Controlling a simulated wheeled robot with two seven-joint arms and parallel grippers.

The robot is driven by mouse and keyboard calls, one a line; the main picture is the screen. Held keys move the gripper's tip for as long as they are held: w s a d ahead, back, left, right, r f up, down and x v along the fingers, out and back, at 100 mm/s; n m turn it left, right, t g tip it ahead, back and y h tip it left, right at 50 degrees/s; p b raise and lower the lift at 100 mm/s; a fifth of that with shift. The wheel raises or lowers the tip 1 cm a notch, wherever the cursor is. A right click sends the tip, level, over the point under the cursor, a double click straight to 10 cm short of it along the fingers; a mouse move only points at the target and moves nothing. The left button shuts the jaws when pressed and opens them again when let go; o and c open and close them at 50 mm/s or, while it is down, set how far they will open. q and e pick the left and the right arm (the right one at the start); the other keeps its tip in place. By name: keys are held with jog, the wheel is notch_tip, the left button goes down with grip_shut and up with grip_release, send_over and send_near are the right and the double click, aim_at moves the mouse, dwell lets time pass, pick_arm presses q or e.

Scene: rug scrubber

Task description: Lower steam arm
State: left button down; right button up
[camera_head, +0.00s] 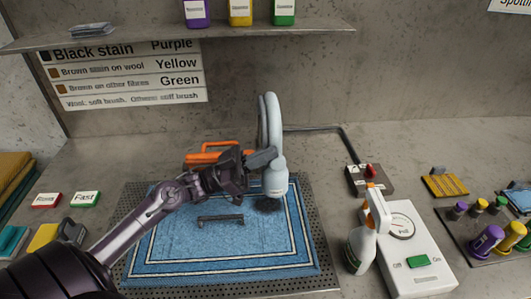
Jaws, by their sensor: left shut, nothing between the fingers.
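The pale grey steam arm (268,118) rises behind the rug and bends down over it. Its thick head (275,182) is low above the blue rug (180,240), close over a dark stain (268,204); I cannot tell whether it touches. My left gripper (264,157) is shut and empty, its fingertips overlapping the left side of the steam arm just above the head. Whether they touch it is unclear. My right gripper is out of view.
An orange-handled tool (208,153) lies behind my left gripper. A dark handle-like bar (220,219) lies on the rug. A spray bottle (364,239) and a white gauge box (405,255) with a green switch stand at right. A control box with a red knob (371,171) is behind them.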

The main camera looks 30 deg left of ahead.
pick_arm(q)
jog(key=shift+f, duration=0.15)
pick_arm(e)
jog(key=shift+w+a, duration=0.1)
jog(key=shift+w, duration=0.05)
